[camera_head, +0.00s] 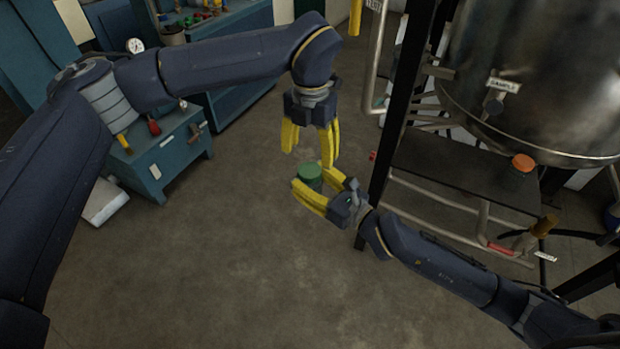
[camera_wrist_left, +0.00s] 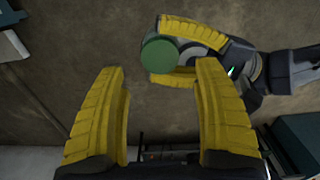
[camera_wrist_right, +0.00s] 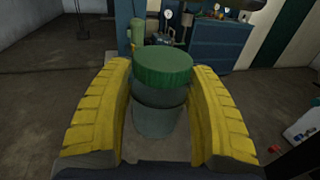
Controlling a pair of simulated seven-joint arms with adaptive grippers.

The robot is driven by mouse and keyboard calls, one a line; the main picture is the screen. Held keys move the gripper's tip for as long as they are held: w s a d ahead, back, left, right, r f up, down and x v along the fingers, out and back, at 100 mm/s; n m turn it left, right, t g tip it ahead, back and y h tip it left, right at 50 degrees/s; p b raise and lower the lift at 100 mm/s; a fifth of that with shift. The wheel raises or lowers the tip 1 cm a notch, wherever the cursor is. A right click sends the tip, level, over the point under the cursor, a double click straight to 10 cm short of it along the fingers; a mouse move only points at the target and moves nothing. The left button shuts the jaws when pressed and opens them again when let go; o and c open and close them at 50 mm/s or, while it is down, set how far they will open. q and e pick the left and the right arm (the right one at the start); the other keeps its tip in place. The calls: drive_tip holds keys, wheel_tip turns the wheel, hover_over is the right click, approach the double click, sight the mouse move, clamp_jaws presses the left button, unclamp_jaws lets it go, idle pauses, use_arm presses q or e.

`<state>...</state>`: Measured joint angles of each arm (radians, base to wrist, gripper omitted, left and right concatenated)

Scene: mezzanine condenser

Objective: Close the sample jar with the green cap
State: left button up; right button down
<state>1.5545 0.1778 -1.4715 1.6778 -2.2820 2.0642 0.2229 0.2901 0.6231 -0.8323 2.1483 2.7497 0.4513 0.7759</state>
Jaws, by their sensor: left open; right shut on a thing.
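A sample jar (camera_wrist_right: 158,96) with a dark, greyish body is held between the yellow fingers of my right gripper (camera_head: 314,182), above the floor. The green cap (camera_wrist_right: 162,65) sits on top of the jar; whether it is tight I cannot tell. The cap also shows in the head view (camera_head: 310,171) and in the left wrist view (camera_wrist_left: 159,52).
A dark shelf (camera_head: 440,165) under a large steel tank (camera_head: 540,75) stands at the right, with an orange-capped jar (camera_head: 519,171) on it. A black upright post (camera_head: 395,110) is close to my right gripper. A blue cabinet (camera_head: 165,158) stands at the left. The floor below is clear.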

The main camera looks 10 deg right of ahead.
sight(310, 170)
use_arm(q)
drive_tip(key=shift+f, duration=3.15)
drive_tip(key=c, duration=1.4)
drive_tip(key=o, duration=1.4)
wheel_tip(310, 170, up, 12)
